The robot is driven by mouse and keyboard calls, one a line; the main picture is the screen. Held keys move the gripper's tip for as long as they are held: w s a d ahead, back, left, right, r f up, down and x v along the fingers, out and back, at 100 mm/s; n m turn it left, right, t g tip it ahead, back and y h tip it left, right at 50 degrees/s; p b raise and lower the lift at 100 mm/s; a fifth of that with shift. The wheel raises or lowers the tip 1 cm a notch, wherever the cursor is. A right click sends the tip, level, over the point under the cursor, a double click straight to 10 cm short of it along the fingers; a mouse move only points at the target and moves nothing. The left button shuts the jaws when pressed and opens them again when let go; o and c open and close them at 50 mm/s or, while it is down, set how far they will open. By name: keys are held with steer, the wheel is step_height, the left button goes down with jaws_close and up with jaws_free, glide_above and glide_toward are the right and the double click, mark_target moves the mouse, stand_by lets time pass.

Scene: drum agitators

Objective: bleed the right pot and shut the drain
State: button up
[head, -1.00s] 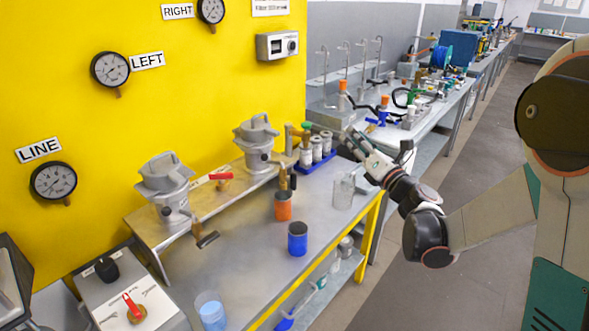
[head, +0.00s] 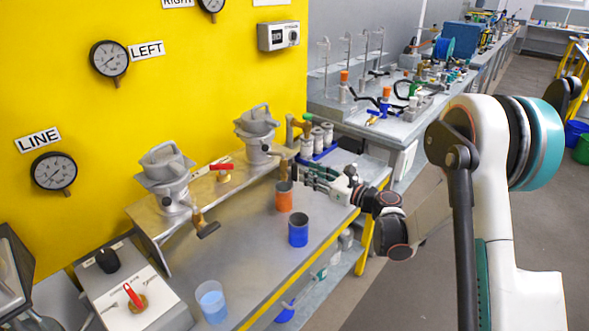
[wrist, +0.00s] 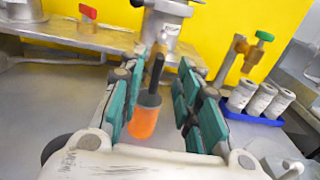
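The right pot (head: 257,140) is a grey lidded vessel on the metal shelf; its lower part shows in the wrist view (wrist: 165,22). Its drain has a black lever (wrist: 155,72), roughly upright in the wrist view, above the orange cup (wrist: 144,118). The cup (head: 283,198) stands on the bench under the drain. My gripper (head: 312,176) is just right of the drain and cup. In the wrist view its teal fingers (wrist: 163,80) are apart, with the lever and cup showing between them. I see no contact. The RIGHT gauge (head: 211,5) is cut off at the top.
The left pot (head: 165,180) stands left on the shelf, with a red-handled valve (head: 221,168) between the pots. A blue cup (head: 298,231) and a beaker of blue liquid (head: 211,302) stand nearer. A green-handled valve (wrist: 252,48) and white bottles in a blue tray (wrist: 238,115) are right.

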mark_target(297, 166)
steer(key=b+x, duration=0.1)
steer(key=x, duration=0.6)
steer(key=shift+b, duration=0.3)
steer(key=shift+c, duration=0.6)
jaws_close()
